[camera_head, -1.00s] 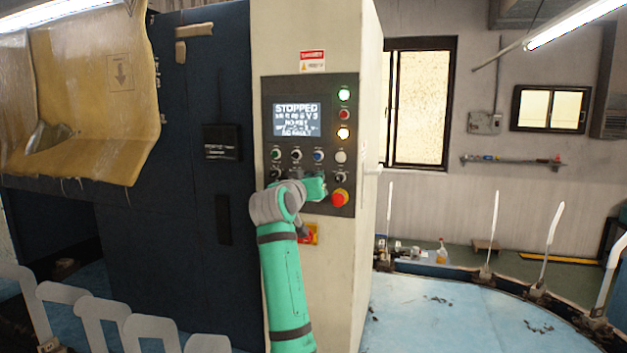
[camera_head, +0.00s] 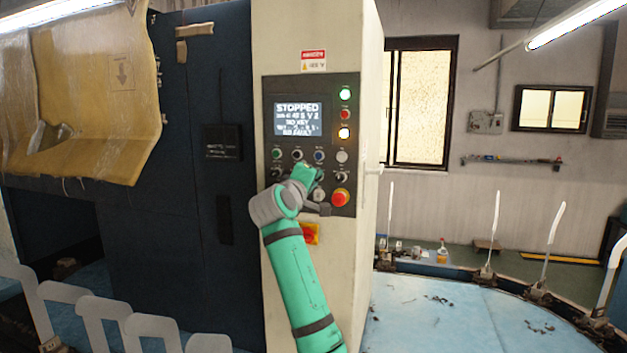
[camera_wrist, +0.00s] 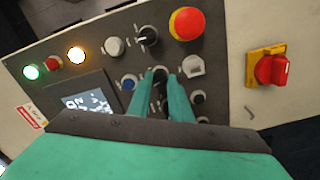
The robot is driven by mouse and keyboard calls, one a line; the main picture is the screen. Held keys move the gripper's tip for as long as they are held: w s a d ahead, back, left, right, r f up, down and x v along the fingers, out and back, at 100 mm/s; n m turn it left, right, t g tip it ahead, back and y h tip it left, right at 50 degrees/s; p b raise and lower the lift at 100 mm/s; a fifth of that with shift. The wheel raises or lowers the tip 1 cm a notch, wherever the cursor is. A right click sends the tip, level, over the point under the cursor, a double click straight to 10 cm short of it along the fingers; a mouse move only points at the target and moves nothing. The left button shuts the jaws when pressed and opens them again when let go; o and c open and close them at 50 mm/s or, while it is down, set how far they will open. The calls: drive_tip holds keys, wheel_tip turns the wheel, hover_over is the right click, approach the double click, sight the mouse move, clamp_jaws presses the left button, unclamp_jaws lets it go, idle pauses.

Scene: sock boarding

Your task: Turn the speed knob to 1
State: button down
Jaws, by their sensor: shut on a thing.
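The control panel (camera_head: 329,205) is on the cream cabinet, with a screen (camera_head: 297,118) reading STOPPED. My gripper (camera_wrist: 161,80) is at the panel, its two green fingers shut on a small dark knob (camera_wrist: 160,72). In the wrist view this knob lies between the blue button (camera_wrist: 128,83) and a pale switch (camera_wrist: 193,66), with another black knob (camera_wrist: 147,37) beside it. The fingers hide its sides, and I cannot read its label or pointer setting. In the head view my gripper (camera_head: 318,177) and wrist partly cover the lower controls.
The red emergency button (camera_head: 340,198) sits close to the right of my gripper. A red and yellow rotary switch (camera_wrist: 268,67) is on the cabinet below the panel. Lit green and amber lamps are higher up. A blue table (camera_head: 430,310) with upright metal forms stands at right.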

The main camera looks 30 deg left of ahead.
drive_tip(key=n, duration=0.4)
drive_tip(key=shift+a+f+n, duration=0.1)
drive_tip(key=shift+f+n, duration=0.05)
drive_tip(key=shift+n, duration=0.25)
idle(0.4)
drive_tip(key=c, duration=1.6)
unclamp_jaws()
drive_tip(key=shift+s, duration=0.1)
drive_tip(key=v, duration=1)
drive_tip(key=shift+s, duration=0.3)
